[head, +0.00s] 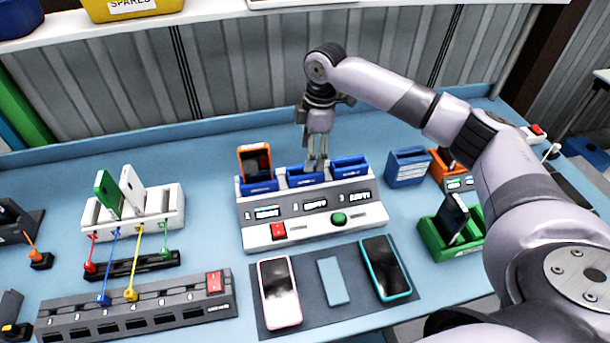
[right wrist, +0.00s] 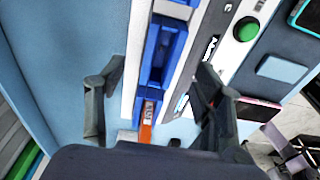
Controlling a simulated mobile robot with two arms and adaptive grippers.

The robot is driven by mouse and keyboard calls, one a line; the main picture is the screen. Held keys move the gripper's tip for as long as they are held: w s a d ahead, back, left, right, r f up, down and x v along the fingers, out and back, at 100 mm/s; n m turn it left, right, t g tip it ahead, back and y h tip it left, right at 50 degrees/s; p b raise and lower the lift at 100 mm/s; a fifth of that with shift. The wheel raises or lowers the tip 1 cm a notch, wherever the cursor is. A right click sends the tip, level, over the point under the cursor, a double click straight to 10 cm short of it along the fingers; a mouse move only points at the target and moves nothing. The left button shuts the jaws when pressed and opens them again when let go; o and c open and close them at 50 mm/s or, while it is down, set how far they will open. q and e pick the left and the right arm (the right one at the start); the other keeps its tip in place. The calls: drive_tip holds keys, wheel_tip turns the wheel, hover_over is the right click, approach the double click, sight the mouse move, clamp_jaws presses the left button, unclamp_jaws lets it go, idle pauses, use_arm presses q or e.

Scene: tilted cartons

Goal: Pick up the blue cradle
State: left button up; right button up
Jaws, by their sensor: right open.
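A separate blue cradle (head: 407,167) stands empty on the table to the right of the white station (head: 262,235). The station also carries three blue holders in a row: the left one (head: 259,187) holds an orange phone (head: 255,161), the middle one (head: 301,178) is partly hidden by my gripper, and the right one (head: 350,167) looks empty. My right gripper (head: 315,163) points down over the middle holder, apart from the separate cradle. In the right wrist view its open fingers (right wrist: 160,68) lie on either side of the blue row (right wrist: 160,75). Contact cannot be told. My left gripper is not seen.
An orange holder (head: 440,163) and a green cradle (head: 447,243) with a phone stand close to the separate blue cradle. A dark mat (head: 333,318) with phones lies in front. A white rack (head: 165,221) with cables is left. Table behind the station is clear.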

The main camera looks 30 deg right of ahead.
drive_tip(key=f+p, duration=0.1)
drive_tip(key=f, duration=0.1)
drive_tip(key=a+f+p, duration=0.1)
drive_tip(key=f, duration=0.1)
drive_tip(key=shift+a+f, duration=0.1)
drive_tip(key=shift+f, duration=0.45)
drive_tip(key=shift+c, duration=0.6)
drive_tip(key=c, duration=1.3)
drive_tip(key=shift+o, duration=0.2)
drive_tip(key=shift+r, duration=0.15)
wheel_tip(320, 180, up, 20)
drive_tip(key=b, duration=0.4)
